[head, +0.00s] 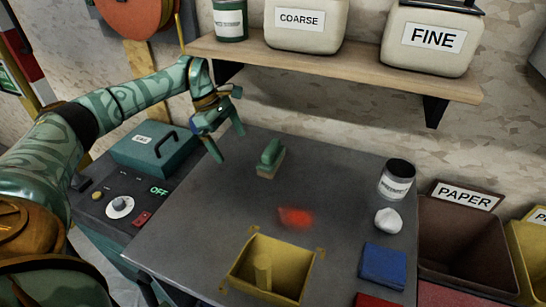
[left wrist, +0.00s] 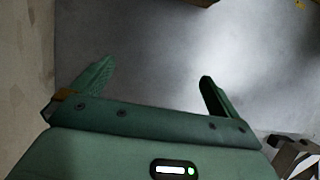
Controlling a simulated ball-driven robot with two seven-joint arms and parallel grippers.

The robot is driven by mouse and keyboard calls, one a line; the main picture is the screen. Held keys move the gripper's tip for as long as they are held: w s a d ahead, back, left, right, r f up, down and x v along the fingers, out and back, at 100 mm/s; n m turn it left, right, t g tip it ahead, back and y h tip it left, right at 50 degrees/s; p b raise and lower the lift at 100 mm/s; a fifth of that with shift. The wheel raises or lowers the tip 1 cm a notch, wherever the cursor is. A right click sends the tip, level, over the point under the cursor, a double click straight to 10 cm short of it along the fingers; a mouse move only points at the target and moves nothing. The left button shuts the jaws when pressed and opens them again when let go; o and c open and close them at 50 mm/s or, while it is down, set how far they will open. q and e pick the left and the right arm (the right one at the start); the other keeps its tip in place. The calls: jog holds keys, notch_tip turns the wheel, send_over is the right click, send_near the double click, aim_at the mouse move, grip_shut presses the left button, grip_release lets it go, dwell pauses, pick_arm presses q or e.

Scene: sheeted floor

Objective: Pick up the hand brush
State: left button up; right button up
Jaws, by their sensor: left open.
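The hand brush (head: 270,157), with a green handle and a tan lower part, rests on the dark grey tabletop (head: 330,180) toward the back. My left gripper (head: 229,144) is open and empty, with its fingers pointing down. In the head view it hangs to the left of the brush, apart from it. In the left wrist view my left gripper (left wrist: 155,82) shows two spread green fingers over bare grey surface. I cannot make out the brush there. My right gripper is not in view.
A yellow open box (head: 240,283) stands at the table's front. A glowing red patch (head: 296,217) lies mid-table. A labelled can (head: 396,179), white lump (head: 388,220) and blue block (head: 383,266) are at right. A teal case (head: 153,149) is at left. A wooden shelf (head: 350,73) overhangs the back.

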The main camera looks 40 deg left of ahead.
aim_at(270, 146)
pick_arm(q)
jog(key=d, duration=0.2)
jog(key=w+d, duration=0.1)
jog(key=d, duration=0.4)
jog(key=shift+w, duration=0.3)
jog(key=d, duration=0.2)
jog(key=w+d+b, duration=0.1)
jog(key=d, duration=0.1)
jog(key=d+f, duration=0.1)
jog(key=shift+w+d, duration=0.2)
jog(key=shift+d, duration=0.2)
jog(key=shift+f, duration=0.1)
jog(key=c, duration=0.7)
